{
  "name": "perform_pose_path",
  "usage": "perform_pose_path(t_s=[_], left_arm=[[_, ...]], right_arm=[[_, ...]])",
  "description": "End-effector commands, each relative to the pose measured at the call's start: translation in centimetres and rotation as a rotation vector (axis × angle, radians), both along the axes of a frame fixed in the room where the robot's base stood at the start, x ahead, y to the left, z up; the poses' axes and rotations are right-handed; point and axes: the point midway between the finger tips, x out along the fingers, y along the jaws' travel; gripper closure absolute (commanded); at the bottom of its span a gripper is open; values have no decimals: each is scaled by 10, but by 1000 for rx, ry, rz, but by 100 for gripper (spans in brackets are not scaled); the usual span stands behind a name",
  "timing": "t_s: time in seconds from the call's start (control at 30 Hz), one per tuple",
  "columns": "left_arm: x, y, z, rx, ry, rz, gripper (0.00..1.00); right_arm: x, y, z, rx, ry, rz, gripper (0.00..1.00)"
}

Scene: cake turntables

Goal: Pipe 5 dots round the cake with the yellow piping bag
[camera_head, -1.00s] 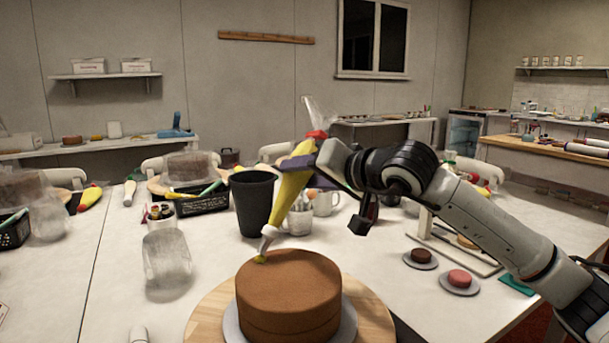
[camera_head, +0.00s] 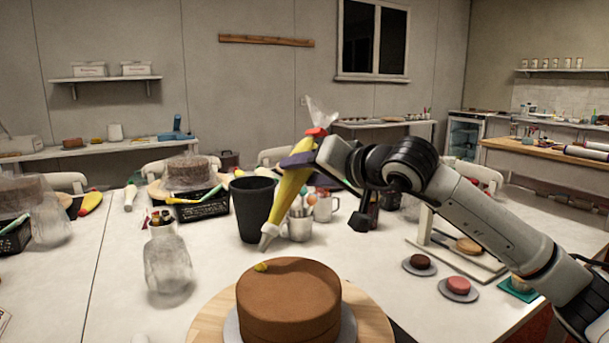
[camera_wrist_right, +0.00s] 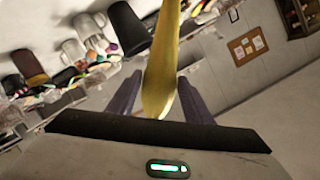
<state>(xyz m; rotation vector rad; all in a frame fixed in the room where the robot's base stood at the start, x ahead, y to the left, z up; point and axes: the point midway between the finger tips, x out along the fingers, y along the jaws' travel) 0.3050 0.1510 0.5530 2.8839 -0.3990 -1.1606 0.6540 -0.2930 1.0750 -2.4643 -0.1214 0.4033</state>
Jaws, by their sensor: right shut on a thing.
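The brown cake (camera_head: 288,300) sits on a grey round plate on a wooden turntable (camera_head: 208,318) at the front centre. One small yellow dot (camera_head: 261,267) lies on the cake's top near its back left edge. My right gripper (camera_head: 300,162) is shut on the yellow piping bag (camera_head: 287,198), tip down. The grey nozzle (camera_head: 266,240) is in the air above and behind the dot, apart from it. In the right wrist view the bag (camera_wrist_right: 162,70) shows between the two purple fingers. My left gripper is not in view.
A black cup (camera_head: 252,207) stands behind the nozzle, with a metal cup of tools (camera_head: 299,227) beside it. A clear jar (camera_head: 167,262) stands left of the cake. Small cakes on plates (camera_head: 459,286) lie at the right. The table's left front is mostly clear.

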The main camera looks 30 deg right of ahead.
Motion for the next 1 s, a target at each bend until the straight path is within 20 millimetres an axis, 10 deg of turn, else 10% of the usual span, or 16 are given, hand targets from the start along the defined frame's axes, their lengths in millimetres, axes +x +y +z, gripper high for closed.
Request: perform_pose_path(t_s=[0.43,1.0], left_arm=[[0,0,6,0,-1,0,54],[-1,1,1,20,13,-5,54]], right_arm=[[-2,2,8,0,-2,3,62],[-74,40,-4,7,-4,-2,62]])
